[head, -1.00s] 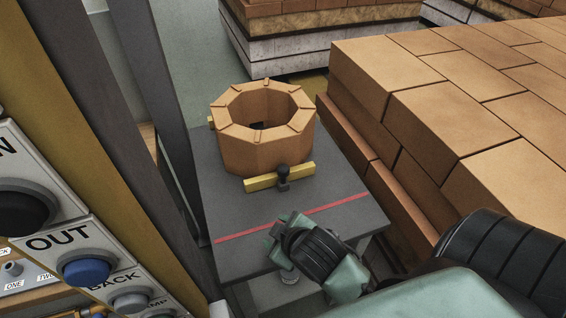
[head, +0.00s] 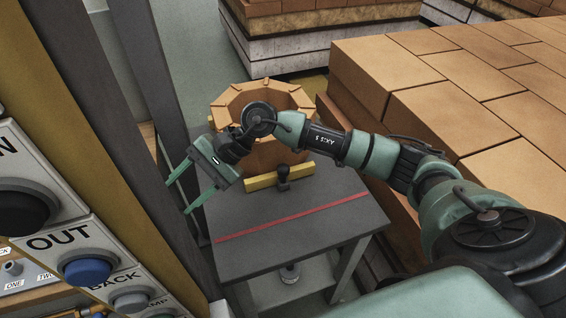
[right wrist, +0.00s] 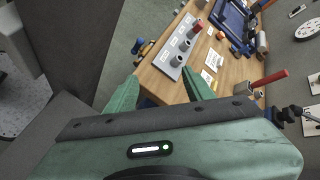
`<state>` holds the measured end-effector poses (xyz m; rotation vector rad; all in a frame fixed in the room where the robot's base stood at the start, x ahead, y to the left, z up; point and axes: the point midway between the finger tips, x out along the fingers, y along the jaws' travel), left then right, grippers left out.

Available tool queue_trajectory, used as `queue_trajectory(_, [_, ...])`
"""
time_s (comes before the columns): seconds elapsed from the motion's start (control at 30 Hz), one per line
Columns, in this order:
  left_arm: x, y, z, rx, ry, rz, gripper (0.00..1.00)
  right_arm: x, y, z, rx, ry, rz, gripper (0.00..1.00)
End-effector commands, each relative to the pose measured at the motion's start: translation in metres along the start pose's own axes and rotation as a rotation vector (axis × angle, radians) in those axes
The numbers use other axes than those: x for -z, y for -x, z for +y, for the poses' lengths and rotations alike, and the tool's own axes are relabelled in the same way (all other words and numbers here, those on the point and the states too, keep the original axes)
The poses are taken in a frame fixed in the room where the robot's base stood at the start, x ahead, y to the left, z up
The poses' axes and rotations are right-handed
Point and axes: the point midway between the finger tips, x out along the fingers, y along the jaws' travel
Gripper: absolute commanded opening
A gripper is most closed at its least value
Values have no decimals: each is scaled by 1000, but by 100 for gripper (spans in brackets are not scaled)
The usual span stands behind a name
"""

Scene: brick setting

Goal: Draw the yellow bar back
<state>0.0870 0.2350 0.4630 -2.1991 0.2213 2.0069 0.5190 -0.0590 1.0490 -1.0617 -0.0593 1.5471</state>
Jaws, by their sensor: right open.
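The yellow bar (head: 262,182) lies on the grey table (head: 290,245) against the near side of an octagonal brick ring (head: 268,93). A red line (head: 300,216) crosses the table on the near side of the bar. My right gripper (head: 177,194) is open and empty, to the left of the bar and near the grey post, its fingers pointing down-left. My right arm hides part of the ring. In the right wrist view, the open fingers (right wrist: 160,92) show with nothing between them. My left gripper is not in view.
A control panel with an OUT button (head: 87,269) stands at the left beside a yellow and grey frame (head: 75,120). Stacked bricks (head: 450,110) crowd the right side. The right wrist view shows a wooden bench (right wrist: 205,60) with small items.

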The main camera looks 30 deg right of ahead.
Motion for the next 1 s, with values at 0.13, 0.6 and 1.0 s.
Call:
queue_trajectory(0.13, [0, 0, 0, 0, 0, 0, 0, 91, 76, 36, -356, 252, 305, 53])
queue_trajectory(0.6, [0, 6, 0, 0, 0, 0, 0, 163, 201, 80, -802, 351, 544, 53])
queue_trajectory(1.0, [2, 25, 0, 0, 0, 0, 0, 196, 166, 112, -796, 352, 542, 53])
